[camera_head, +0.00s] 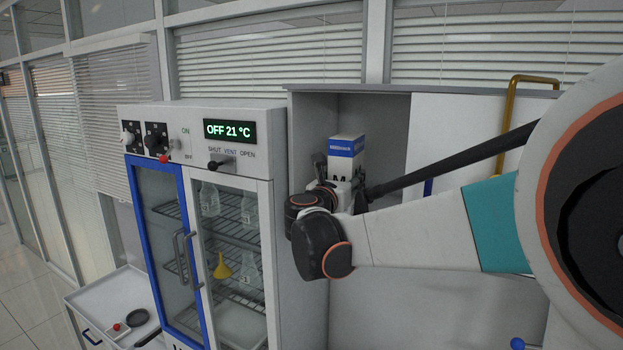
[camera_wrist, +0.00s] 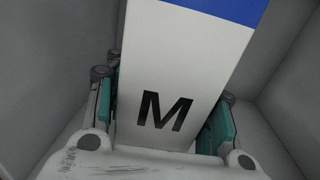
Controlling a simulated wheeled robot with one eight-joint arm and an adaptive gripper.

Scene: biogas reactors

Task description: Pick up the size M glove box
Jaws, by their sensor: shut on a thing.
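The size M glove box (camera_head: 346,155) is a white upright box with a blue band at its top. It is inside the open left part of a grey cabinet. In the wrist view the box (camera_wrist: 185,75) shows a black "M" on its near face and stands between the two teal finger pads. My gripper (camera_wrist: 165,130) is shut on the box from both sides. In the head view my gripper (camera_head: 335,180) is at the box's lower part, and my wrist hides its base. I cannot tell whether the box touches the shelf.
The cabinet's grey left wall (camera_head: 302,145) and white right door panel (camera_head: 463,125) flank the opening. A drying oven (camera_head: 200,115) with blue-framed door, glassware and a yellow funnel (camera_head: 222,267) stands to the left. A white side table (camera_head: 95,297) is at the lower left.

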